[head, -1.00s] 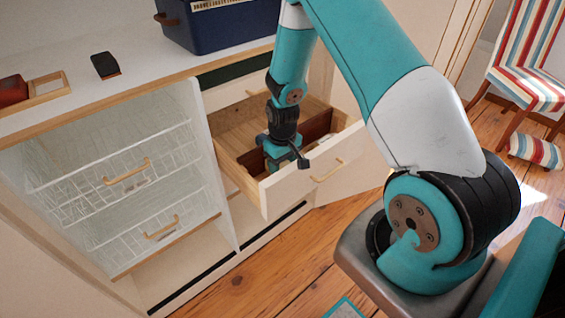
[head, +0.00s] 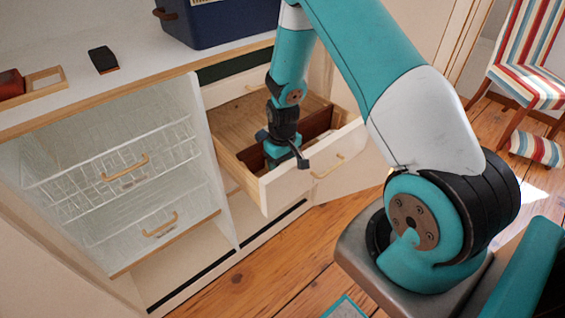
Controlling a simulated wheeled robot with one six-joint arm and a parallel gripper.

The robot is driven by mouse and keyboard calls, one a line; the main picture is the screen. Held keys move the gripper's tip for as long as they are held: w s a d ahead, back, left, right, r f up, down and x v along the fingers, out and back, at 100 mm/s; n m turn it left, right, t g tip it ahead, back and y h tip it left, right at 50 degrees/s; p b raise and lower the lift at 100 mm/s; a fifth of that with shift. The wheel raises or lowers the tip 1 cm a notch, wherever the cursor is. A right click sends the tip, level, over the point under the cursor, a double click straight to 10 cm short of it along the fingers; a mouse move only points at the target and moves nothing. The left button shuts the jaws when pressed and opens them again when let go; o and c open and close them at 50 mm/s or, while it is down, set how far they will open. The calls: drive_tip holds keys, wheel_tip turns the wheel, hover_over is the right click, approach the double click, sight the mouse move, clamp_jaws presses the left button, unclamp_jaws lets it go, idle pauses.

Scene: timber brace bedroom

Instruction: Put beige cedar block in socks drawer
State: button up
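An open wooden drawer (head: 318,181) with a white front and a wooden handle is pulled out from the cabinet at the centre. A brown divider splits its inside. I cannot make out the beige cedar block in this view. No label shows which drawer is the socks drawer.
Wire baskets (head: 120,170) with wooden handles fill the left bay. The white top (head: 140,70) holds a dark blue box (head: 225,22), a small black item (head: 103,60) and a wooden tray (head: 45,85) with a red item. A striped chair (head: 525,60) stands right on open wooden floor.

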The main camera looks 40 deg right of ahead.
drive_tip(key=shift+f+b, duration=0.3)
drive_tip(key=shift+f, duration=0.2)
drive_tip(key=o, duration=1.1)
drive_tip(key=shift+c, duration=0.2)
drive_tip(key=shift+r, duration=0.15)
wheel_tip(320, 180, up, 17)
drive_tip(key=shift+r+p, duration=0.15)
drive_tip(key=shift+p, duration=0.25)
drive_tip(key=s+a+r+n+y+p, duration=0.1)
drive_tip(key=s+a+r+n+p, duration=0.1)
drive_tip(key=s+a+r, duration=0.45)
drive_tip(key=s+a+r+n+y+p, duration=0.1)
drive_tip(key=s+a+r, duration=0.2)
drive_tip(key=a+r, duration=0.55)
drive_tip(key=s+a+r+n+y+p, duration=0.1)
drive_tip(key=s+a+r, duration=0.1)
drive_tip(key=s, duration=0.4)
drive_tip(key=s+a+r+n+y+p, duration=0.1)
drive_tip(key=s+a+r+n, duration=0.1)
drive_tip(key=s+a, duration=0.3)
drive_tip(key=shift+s+a+r+n, duration=0.3)
drive_tip(key=shift+s+r, duration=0.45)
drive_tip(key=shift+s, duration=0.15)
